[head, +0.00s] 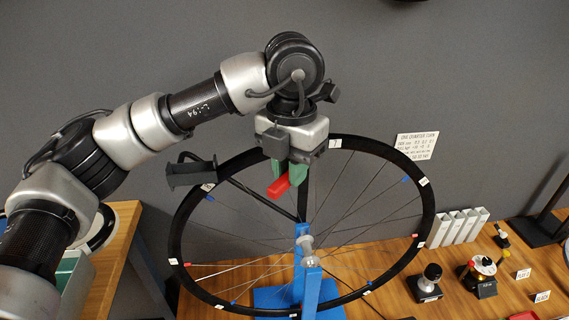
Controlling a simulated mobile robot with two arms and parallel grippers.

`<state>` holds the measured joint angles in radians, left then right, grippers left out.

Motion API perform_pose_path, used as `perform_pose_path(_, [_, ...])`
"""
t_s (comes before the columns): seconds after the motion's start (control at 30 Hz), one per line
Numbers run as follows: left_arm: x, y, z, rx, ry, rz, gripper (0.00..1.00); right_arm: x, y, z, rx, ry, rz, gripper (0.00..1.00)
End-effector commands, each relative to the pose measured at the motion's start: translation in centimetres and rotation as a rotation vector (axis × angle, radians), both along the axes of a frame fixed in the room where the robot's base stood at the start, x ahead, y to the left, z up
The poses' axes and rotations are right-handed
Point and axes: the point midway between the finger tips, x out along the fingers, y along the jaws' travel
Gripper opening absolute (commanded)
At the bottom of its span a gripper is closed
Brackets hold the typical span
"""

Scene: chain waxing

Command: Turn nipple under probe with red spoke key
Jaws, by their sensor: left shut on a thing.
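My left gripper (289,174) points down near the top of the wheel, its green fingers shut on the red spoke key (279,187). The key is inside the rim's upper part, left of the top label. The wheel (428,208) has a black rim with white labels and red and blue marks at its nipples, and stands in a blue truing stand (311,290). I cannot tell whether the key touches a nipple. I cannot make out the probe for certain. My right gripper is not in view.
A white card with printed text (416,146) is on the grey wall behind the wheel. On the wooden bench at right stand several pale square tubes (466,222), a black-based device (427,282), a yellow-and-black device (482,270) and small labels. Another wooden surface (122,240) is at left.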

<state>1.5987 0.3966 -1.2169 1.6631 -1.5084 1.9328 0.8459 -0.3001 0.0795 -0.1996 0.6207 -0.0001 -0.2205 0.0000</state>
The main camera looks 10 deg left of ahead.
Motion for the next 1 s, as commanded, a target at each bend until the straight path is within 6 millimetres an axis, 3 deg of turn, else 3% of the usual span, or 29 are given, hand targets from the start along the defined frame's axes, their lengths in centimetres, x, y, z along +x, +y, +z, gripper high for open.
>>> perform_pose_path(1.0, [-0.7,-4.8,0.3,0.000,-0.001,0.599,0.00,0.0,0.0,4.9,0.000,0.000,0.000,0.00])
